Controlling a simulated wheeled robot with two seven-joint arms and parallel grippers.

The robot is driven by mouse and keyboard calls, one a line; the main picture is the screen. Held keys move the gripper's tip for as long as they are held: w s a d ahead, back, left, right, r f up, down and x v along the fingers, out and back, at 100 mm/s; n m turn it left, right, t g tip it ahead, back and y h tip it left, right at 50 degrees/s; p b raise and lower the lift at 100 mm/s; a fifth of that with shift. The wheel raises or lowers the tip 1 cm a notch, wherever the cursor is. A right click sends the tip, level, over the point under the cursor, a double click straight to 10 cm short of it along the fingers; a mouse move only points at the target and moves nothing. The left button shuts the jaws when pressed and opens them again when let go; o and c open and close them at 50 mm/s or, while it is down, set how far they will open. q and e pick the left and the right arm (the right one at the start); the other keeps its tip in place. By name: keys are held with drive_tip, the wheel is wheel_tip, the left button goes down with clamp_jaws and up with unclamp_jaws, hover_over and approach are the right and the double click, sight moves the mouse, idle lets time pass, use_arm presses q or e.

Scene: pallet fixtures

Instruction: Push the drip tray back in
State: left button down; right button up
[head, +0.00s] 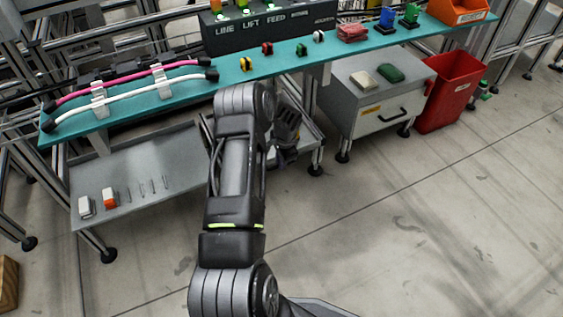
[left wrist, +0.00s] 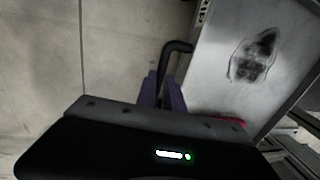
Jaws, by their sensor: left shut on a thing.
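The drip tray (left wrist: 215,75) shows in the left wrist view as a pale grey flat surface with a dark stain, on the right. A black bent handle (left wrist: 177,47) stands at its left edge. My left gripper (left wrist: 162,90) is shut on the handle; its fingers partly hide the handle's lower end. In the head view my left gripper (head: 287,130) is beside the bench's front, partly behind my own arm. My arm hides most of the tray there, so I cannot tell how far out it sits. My right gripper is not in view.
A teal bench (head: 230,75) carries cables, small coloured parts and a control box (head: 270,32). A grey lower shelf (head: 160,150) holds several small items. A grey drawer cabinet (head: 375,100) and a red bin (head: 450,92) stand right. The floor in front is clear.

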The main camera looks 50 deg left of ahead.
use_arm(q)
drive_tip(key=c, duration=1.5)
unclamp_jaws()
drive_tip(key=shift+w+a, duration=0.1)
drive_tip(key=shift+a, duration=0.25)
drive_tip(key=shift+o, duration=0.2)
drive_tip(key=shift+d, duration=0.1)
